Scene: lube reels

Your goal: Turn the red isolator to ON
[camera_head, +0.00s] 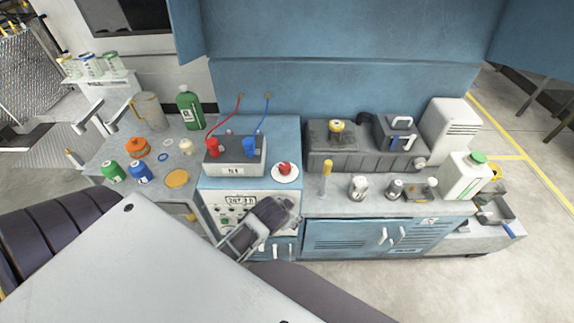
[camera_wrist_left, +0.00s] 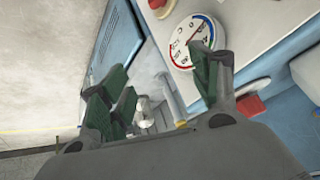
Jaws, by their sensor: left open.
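The red isolator (camera_head: 285,169) is a red knob on a round white plate, on top of the blue-sided bench unit at centre. Which way it points is too small to tell. My left gripper (camera_head: 276,212) is in front of the unit's cream panel, below and apart from the isolator. In the left wrist view the green-padded fingers of this gripper (camera_wrist_left: 162,80) are spread with nothing held. A round dial (camera_wrist_left: 193,40) with coloured arcs lies beyond them. A red knob (camera_wrist_left: 250,106) shows right of the right finger; I cannot tell whether it is the isolator. My right gripper is not visible.
A grey box (camera_head: 236,157) with red and blue clamps stands left of the isolator. A yellow-topped post (camera_head: 327,170) stands right of it. A dark battery-like block (camera_head: 320,150) is behind that. Bottles and lids crowd the left bench. My arm covers the lower left.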

